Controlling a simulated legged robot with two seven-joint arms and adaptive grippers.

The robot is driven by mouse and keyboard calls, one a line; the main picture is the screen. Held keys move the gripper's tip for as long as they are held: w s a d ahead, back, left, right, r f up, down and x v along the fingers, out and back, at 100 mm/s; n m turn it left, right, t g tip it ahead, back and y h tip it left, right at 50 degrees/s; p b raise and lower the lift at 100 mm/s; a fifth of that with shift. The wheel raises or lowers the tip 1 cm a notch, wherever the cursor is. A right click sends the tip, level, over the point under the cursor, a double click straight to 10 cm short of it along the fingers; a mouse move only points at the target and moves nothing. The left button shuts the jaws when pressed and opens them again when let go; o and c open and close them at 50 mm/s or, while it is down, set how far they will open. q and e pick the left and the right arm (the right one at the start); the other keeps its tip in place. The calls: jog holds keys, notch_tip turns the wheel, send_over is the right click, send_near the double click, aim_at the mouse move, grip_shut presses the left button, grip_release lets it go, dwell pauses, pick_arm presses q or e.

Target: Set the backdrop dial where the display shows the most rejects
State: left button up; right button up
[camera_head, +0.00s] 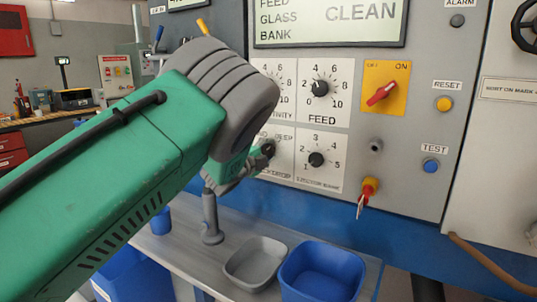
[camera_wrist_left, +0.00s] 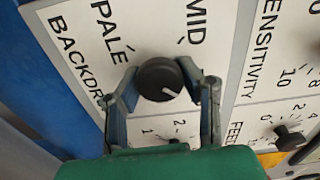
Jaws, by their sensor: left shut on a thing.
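The backdrop dial (camera_wrist_left: 158,79) is a dark round knob with a white pointer line, on a white plate. In the left wrist view the line points to the lower right; the words PALE and MID show beside the knob. My left gripper (camera_wrist_left: 160,84) is shut on this dial, one finger on each side. In the head view the left gripper (camera_head: 262,152) is at the panel, and my green arm hides much of the dial plate. The display (camera_head: 330,22) shows FEED, GLASS, BANK and CLEAN; its top is cut off and no reject count is visible. My right gripper is not in view.
The feed dial (camera_head: 320,88) and ejector dial (camera_head: 316,160) sit right of the gripper. A red ON switch (camera_head: 382,94), reset button (camera_head: 444,104), test button (camera_head: 430,165) and key (camera_head: 368,187) are farther right. Grey (camera_head: 256,242) and blue (camera_head: 318,257) bins stand below.

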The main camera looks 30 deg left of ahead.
pick_arm(q)
jog(key=shift+d+f, duration=0.15)
jog(key=shift+f, duration=0.25)
jog(key=o, duration=1.2)
jog(key=shift+s, duration=0.1)
jog(key=shift+r, duration=0.15)
jog(key=shift+r, duration=0.1)
jog(key=s, duration=1.1)
jog(key=shift+s+a, duration=0.4)
jog(key=shift+f, duration=0.2)
